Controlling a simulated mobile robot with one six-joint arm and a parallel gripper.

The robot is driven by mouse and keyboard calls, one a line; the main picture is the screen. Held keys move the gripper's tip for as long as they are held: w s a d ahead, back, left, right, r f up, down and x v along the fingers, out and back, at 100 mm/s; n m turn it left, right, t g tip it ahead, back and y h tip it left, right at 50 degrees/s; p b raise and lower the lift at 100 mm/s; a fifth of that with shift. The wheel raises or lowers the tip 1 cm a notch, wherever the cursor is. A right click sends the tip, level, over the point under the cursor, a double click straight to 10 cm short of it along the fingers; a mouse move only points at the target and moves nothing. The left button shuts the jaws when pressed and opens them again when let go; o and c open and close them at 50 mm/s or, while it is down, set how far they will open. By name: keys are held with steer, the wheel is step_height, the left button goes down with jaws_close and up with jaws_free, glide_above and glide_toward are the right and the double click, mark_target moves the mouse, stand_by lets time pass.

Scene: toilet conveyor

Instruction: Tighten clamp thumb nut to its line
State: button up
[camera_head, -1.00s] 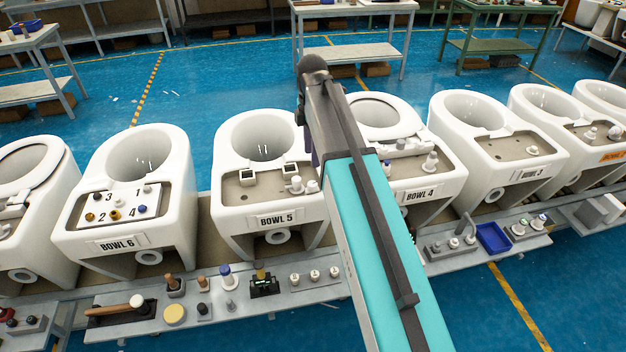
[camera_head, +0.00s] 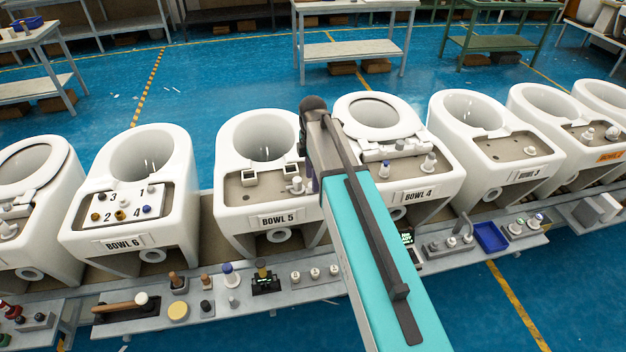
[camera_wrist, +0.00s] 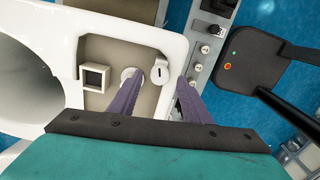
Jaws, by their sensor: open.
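My gripper (camera_wrist: 162,95) is open in the wrist view, its two purple fingers spread and pointing at a bowl's deck. A small white upright fitting (camera_wrist: 160,67) with a dark slot stands just beyond the gap between the fingertips. A round white piece (camera_wrist: 127,74) is partly covered by the left finger. I cannot tell for certain which part is the clamp thumb nut, and I see no line mark. In the head view, BOWL 5 (camera_head: 281,220) stands beside my arm, with a white fitting (camera_head: 297,185) on its deck; my gripper is mostly hidden behind the arm.
A square socket (camera_wrist: 95,77) sits on the deck left of the fingers. A shelf with several knobs (camera_wrist: 205,49) runs along the right. BOWL 6 (camera_head: 128,243) and BOWL 4 (camera_head: 418,195) flank BOWL 5. A blue tray (camera_head: 491,237) lies on the front shelf.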

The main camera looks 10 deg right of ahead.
steer(key=shift+f, duration=1.1)
steer(key=c, duration=1)
steer(key=shift+c, duration=0.2)
